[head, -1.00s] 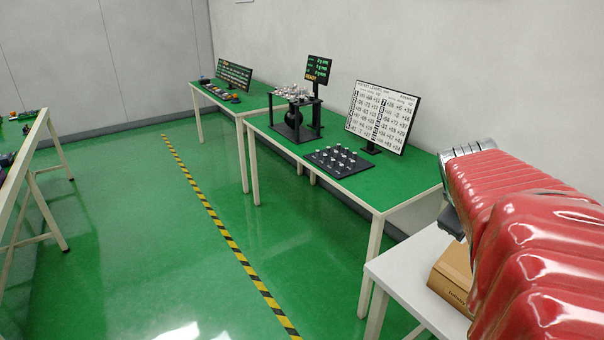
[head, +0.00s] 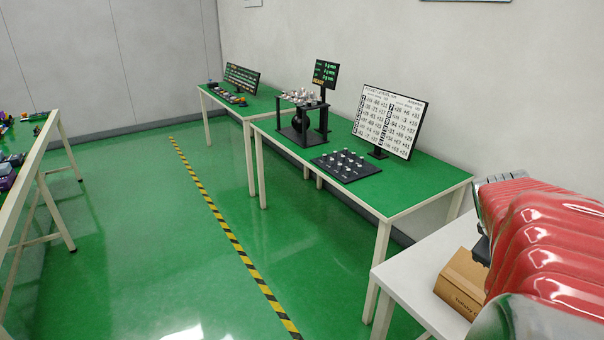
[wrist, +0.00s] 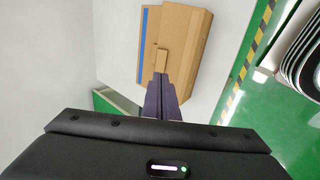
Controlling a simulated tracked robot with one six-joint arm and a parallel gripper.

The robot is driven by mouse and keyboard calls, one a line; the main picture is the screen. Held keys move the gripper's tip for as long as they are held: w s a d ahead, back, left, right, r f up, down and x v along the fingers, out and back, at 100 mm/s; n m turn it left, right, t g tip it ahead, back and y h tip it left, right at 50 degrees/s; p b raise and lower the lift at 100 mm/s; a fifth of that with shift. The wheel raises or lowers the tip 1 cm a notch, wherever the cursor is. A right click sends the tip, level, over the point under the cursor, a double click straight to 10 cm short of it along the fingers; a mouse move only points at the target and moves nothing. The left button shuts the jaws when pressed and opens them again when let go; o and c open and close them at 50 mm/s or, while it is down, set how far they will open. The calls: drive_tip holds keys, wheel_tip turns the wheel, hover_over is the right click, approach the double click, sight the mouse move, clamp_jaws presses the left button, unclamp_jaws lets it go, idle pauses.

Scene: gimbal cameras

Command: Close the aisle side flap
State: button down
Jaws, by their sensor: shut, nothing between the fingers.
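A brown cardboard box (head: 462,284) sits on a white table at the lower right of the head view, partly hidden by my arm. In the wrist view the box (wrist: 184,35) lies ahead of my gripper, with a blue stripe along its left edge. A slanted cardboard panel shows on its right, toward the aisle; I cannot tell whether this is the flap or a side wall. My gripper (wrist: 162,80) is shut and empty, its dark fingers reaching over the near part of the box. Whether they touch it is unclear.
The white table (head: 415,267) stands beside a green bench (head: 400,196) with a board and a black peg plate. Yellow-black floor tape (head: 222,222) runs along the open green aisle. Another bench (head: 25,165) stands at the left.

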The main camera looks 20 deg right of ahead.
drive_tip(key=x, duration=1.1)
drive_tip(key=shift+d+f, duration=0.15)
drive_tip(key=shift+f, duration=0.15)
drive_tip(key=shift+w+d, duration=0.1)
drive_tip(key=shift+w, duration=0.05)
